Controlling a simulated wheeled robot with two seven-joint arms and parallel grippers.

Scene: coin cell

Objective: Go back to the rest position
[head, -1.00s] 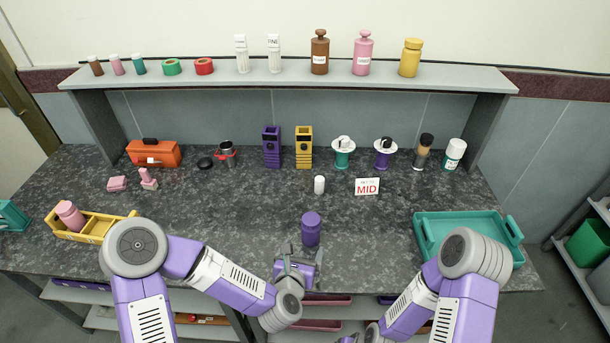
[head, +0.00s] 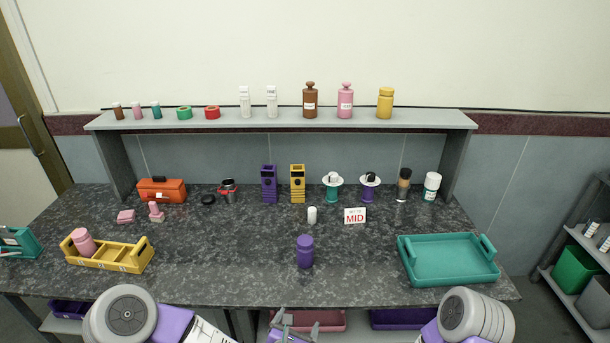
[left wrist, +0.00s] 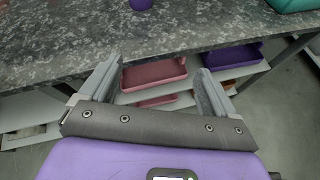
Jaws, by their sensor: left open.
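My left gripper (head: 294,324) is at the bottom middle of the head view, in front of the table's front edge and below the purple bottle. In the left wrist view its two fingers (left wrist: 157,88) are spread apart with nothing between them. The purple bottle (head: 305,251) stands upright on the dark speckled table (head: 230,265), apart from the gripper. Its base shows at the top of the left wrist view (left wrist: 140,4). My right gripper is not in view; only part of my right arm shows at the bottom right.
A teal tray (head: 448,262) lies at the table's right, and a yellow holder (head: 135,257) with a pink bottle (head: 83,242) at its left.

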